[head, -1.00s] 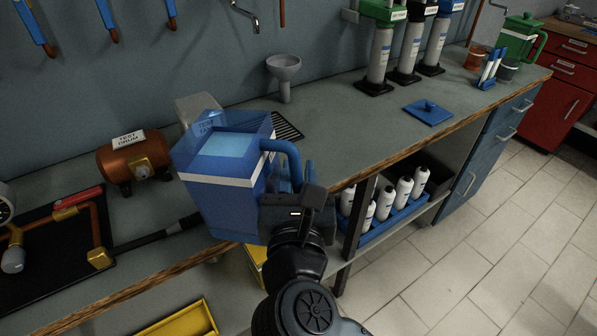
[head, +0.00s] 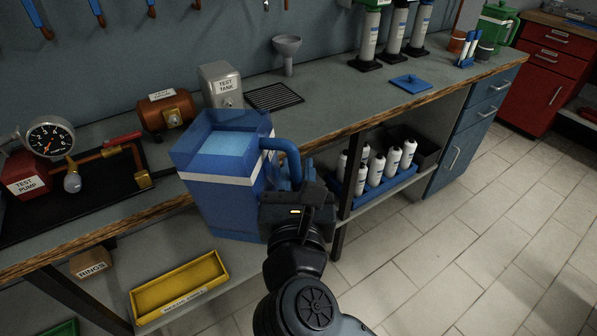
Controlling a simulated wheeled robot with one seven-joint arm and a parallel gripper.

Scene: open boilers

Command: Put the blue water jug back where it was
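The blue water jug (head: 221,205) is a translucent blue box with a white band, an open top and light blue water inside. It stands upright in front of the bench's front edge. My gripper (head: 290,195) is at the jug's right side, shut on its blue handle (head: 285,158); the fingertips are partly hidden behind the handle and wrist. A blue lid (head: 412,83) with a knob lies on the bench (head: 340,92) at the right. A black slatted drain grate (head: 273,97) lies empty on the bench behind the jug.
The grey test tank (head: 222,85), copper drum (head: 167,111) and test pump (head: 27,175) stand behind and left of the jug. A grey funnel (head: 287,52) stands near the wall. White bottles (head: 376,170) fill a blue shelf tray below. Bench around the lid is clear.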

